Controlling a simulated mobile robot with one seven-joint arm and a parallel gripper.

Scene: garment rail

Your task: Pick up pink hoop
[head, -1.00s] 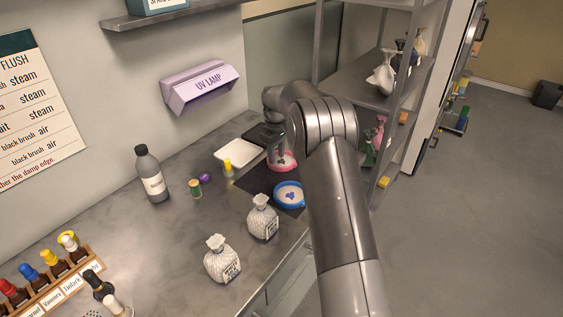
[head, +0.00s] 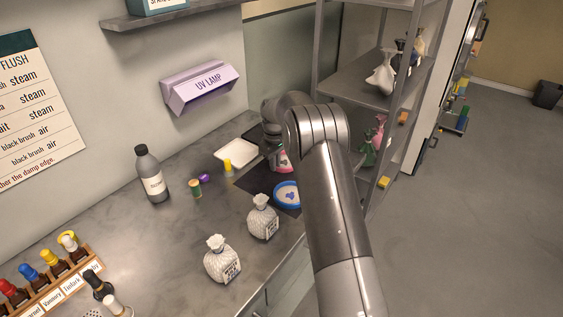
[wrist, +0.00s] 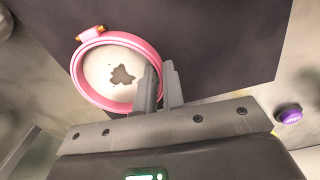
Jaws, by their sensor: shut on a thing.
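The pink hoop (wrist: 77,76) is a pink ring with a brass-coloured clasp, holding pale cloth with a dark grey patch. It fills the left middle of the wrist view. My gripper (wrist: 162,82) is shut on its rim at the side nearest me. In the head view the pink hoop (head: 283,161) shows only as a small pink and pale piece, tilted, mostly hidden behind my arm. It is at the far part of the dark mat (head: 255,180). The mat also shows beneath it in the wrist view (wrist: 225,50).
A blue hoop (head: 287,194) lies on the near part of the mat. Two patterned bottles (head: 263,217) stand nearer. A shelf rack (head: 370,80) stands right.

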